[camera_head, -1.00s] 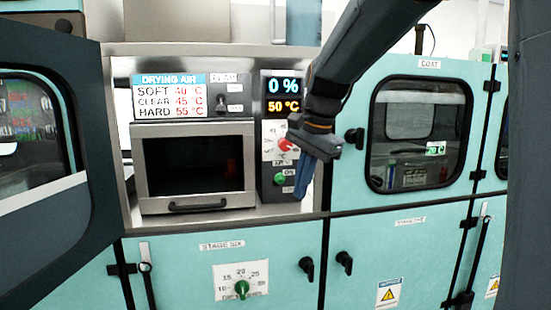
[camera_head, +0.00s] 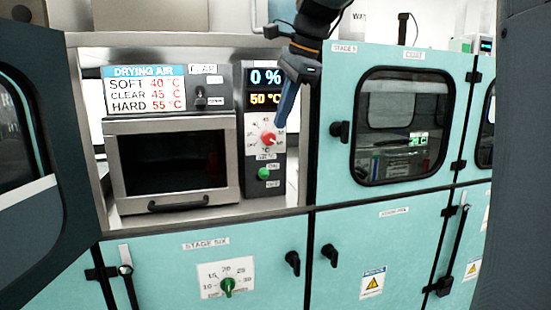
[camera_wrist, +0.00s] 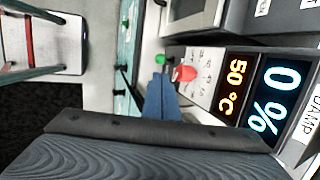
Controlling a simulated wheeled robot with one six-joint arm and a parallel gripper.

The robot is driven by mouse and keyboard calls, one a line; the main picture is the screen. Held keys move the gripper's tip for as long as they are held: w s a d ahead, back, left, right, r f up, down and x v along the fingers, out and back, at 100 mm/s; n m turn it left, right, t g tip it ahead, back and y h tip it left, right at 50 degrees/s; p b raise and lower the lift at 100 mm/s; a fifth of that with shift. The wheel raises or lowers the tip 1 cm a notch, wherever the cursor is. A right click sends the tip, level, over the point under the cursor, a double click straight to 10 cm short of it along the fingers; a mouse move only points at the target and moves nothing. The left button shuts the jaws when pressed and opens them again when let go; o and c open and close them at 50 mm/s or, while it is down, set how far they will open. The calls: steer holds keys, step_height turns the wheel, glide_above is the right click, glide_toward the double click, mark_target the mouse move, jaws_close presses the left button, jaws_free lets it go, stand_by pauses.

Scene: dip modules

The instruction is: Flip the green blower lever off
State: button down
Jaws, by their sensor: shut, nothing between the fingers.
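The green blower lever (camera_head: 263,173) is a small green knob low on the dark control panel, between a label above and one below. Which way it points is too small to tell. It also shows in the wrist view (camera_wrist: 160,59), just beyond my fingertips. My gripper (camera_head: 281,120) has blue fingers, shut and empty. In the head view its tips are above and right of the lever, beside the upper right of the red knob (camera_head: 268,139). In the wrist view the fingers (camera_wrist: 160,82) point toward the panel. I see no contact with the lever.
Above the red dial are lit displays (camera_head: 266,87) reading 0 % and 50 °C. A drying chamber (camera_head: 170,162) stands left of the panel. A teal windowed door (camera_head: 340,90) is at right. A green dial (camera_head: 227,286) sits below on the stage six front.

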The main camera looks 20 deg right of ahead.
mark_target(265, 169)
steer(key=p+x, duration=0.3)
steer(key=x, duration=1)
